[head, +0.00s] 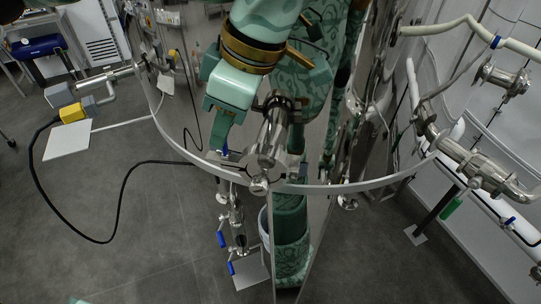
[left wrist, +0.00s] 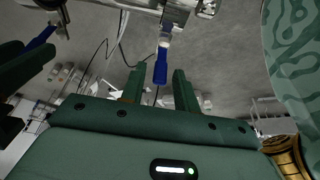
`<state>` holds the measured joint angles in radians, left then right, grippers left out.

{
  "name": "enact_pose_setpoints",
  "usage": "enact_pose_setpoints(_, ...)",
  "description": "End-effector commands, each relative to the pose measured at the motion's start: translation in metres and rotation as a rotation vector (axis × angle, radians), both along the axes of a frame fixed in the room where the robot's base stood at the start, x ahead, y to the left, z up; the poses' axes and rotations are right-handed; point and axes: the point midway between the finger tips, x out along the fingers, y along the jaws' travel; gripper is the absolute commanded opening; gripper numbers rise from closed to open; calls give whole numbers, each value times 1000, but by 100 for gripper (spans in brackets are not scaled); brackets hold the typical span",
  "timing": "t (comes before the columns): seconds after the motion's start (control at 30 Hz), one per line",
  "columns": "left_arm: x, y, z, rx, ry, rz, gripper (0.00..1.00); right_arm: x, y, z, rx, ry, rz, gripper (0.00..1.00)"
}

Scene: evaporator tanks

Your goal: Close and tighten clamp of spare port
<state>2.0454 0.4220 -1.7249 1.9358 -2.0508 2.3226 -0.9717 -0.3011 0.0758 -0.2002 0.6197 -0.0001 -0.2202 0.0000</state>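The steel port (head: 272,140) projects from the mirror-like tank in the middle of the head view. Dark clamp-like metal parts show around it, but I cannot tell whether the clamp is closed. My left gripper (head: 221,143) is just left of the port, pointing down. In the left wrist view, its two fingers (left wrist: 157,88) stand apart. A blue handle (left wrist: 161,66) hangs from a steel fitting (left wrist: 188,8) and appears in line with the gap between them. Contact is not visible. My right gripper is not clearly in view.
A curved steel rim (head: 350,187) runs around the tank, which reflects my arm. Blue-handled valves (head: 221,239) hang below the port. Steel piping (head: 480,165) is at the right, and a yellow-grey device (head: 73,112) with a black cable at the left.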

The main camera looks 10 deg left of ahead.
Motion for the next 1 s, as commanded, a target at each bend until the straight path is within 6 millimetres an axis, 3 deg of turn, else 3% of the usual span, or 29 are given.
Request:
enact_pose_setpoints(0.23, 0, 1, -1, 0, 0, 0, 31, 0, -1, 0, -2, -1, 1, 51)
enact_pose_setpoints(0.37, 0, 1, -1, 0, 0, 0, 0, 0, -3, 0, -4, 0, 1, 51)
enact_pose_setpoints(0.53, 0, 2, -2, -17, 0, 2, 0, 0, -4, -2, -5, -1, 1, 51)
enact_pose_setpoints(0.77, 0, 14, -2, -178, 0, 2, 0, 1, -5, -13, -7, -1, 2, 51)
enact_pose_setpoints(1.0, 0, 13, -1, -182, 0, 1, 0, 1, -5, -11, -7, -1, 1, 51)
